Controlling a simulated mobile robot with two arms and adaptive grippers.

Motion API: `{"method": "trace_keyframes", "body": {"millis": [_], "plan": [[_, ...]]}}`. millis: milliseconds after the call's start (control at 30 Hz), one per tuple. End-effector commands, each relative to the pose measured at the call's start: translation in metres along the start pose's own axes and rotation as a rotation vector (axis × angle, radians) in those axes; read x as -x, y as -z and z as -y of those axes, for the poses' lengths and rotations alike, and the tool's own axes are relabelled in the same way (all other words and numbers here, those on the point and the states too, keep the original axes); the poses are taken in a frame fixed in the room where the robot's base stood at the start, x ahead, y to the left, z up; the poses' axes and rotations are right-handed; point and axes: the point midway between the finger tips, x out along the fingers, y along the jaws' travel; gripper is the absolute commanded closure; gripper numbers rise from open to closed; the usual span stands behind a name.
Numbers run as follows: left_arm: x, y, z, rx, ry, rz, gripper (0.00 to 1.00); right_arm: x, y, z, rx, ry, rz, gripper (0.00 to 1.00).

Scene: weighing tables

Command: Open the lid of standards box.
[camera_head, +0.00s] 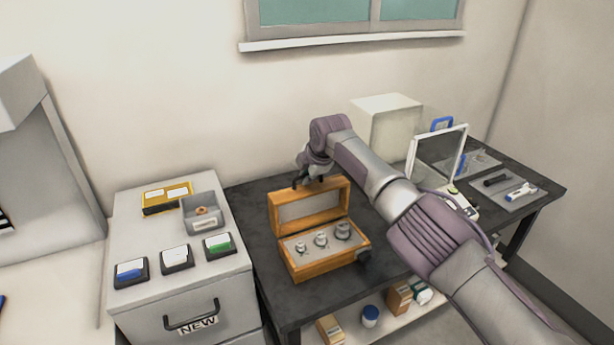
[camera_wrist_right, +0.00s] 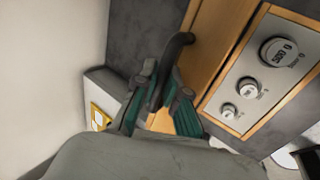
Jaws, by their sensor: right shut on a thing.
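The standards box (camera_head: 325,267) is a wooden box on the dark table, and its lid (camera_head: 311,206) stands raised, roughly upright, at the back. Three metal weights (camera_head: 320,239) sit in grey foam inside, and they also show in the right wrist view (camera_wrist_right: 249,87). My right gripper (camera_head: 308,181) is at the lid's top edge. In the right wrist view my right gripper (camera_wrist_right: 163,88) has its teal fingers closed around the lid's black curved handle (camera_wrist_right: 178,50). The handle's lower end is partly hidden between the fingers. My left gripper is not in view.
A drawer cabinet (camera_head: 190,297) with a grey bin (camera_head: 203,213), a yellow box (camera_head: 166,198) and small trays stands left of the table. A balance (camera_head: 458,203) and a tool tray (camera_head: 510,190) are at the right. My right arm crosses above the table between them.

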Motion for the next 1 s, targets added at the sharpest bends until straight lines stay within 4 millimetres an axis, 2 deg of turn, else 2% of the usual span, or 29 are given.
{"method": "trace_keyframes", "body": {"millis": [367, 400, 533, 567, 1000], "plan": [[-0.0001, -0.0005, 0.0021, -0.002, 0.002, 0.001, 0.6, -0.0008, -0.0001, 0.0012, 0.002, 0.002, 0.0, 1.0], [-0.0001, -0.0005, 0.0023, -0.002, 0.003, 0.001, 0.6, -0.0008, -0.0001, 0.0012, 0.002, 0.002, 0.0, 0.86], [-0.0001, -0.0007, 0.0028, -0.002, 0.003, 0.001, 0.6, -0.0007, -0.0001, 0.0011, 0.001, 0.002, 0.0, 0.64], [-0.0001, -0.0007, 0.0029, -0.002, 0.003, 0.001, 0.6, -0.0007, -0.0001, 0.0011, 0.001, 0.002, 0.0, 0.63], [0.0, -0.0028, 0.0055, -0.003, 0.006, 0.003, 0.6, 0.0003, -0.0001, 0.0008, 0.0, 0.002, 0.0, 0.63]]}}
